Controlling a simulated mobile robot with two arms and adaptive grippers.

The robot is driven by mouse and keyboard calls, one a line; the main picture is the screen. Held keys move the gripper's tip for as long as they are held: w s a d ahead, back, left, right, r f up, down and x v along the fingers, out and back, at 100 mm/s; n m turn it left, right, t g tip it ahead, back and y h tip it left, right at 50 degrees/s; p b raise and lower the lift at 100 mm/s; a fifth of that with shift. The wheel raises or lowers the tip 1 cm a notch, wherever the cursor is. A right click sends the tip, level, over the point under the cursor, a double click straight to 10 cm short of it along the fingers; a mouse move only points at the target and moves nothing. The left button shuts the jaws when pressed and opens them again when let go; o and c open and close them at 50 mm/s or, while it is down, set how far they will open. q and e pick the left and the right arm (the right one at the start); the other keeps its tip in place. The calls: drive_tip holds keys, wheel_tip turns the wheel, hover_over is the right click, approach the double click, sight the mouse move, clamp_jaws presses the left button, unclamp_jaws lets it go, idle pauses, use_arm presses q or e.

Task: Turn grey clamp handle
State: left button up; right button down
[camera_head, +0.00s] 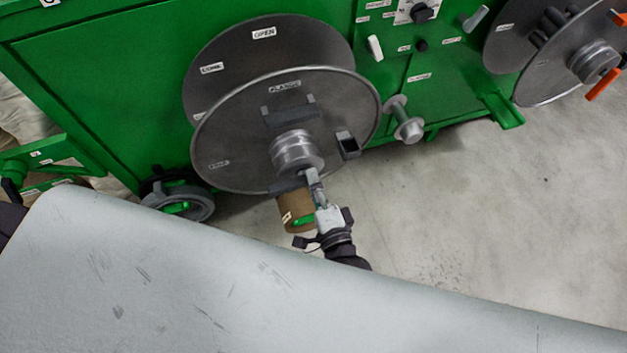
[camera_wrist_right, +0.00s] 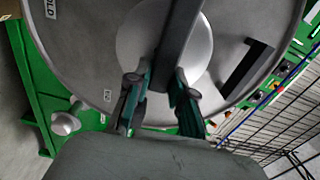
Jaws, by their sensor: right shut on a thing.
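A large grey metal reel flange (camera_head: 235,150) with a silver hub (camera_head: 297,150) stands on the front of the green machine. The grey clamp handle (camera_head: 311,177) shows at the hub's lower side. My right gripper (camera_head: 316,187) is at the handle, coming up from below. In the right wrist view the handle (camera_wrist_right: 183,35) is a dark grey bar in front of the round hub (camera_wrist_right: 140,40). It runs down between the two fingers of my right gripper (camera_wrist_right: 160,92), which is shut on it. The handle's lower end is hidden. My left gripper is not in view.
A brown cylinder (camera_head: 291,208) is just left of my right gripper. A silver knob (camera_head: 408,130) sticks out right of the flange. Another reel (camera_head: 545,60) with an orange handle (camera_head: 602,85) is at the upper right. The grey floor (camera_head: 480,220) to the right is clear.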

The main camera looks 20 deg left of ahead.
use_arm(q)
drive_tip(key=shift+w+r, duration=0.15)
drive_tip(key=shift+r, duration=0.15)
use_arm(e)
drive_tip(key=shift+f, duration=0.1)
drive_tip(key=shift+m, duration=0.3)
drive_tip(key=c, duration=1)
unclamp_jaws()
drive_tip(key=v, duration=1.2)
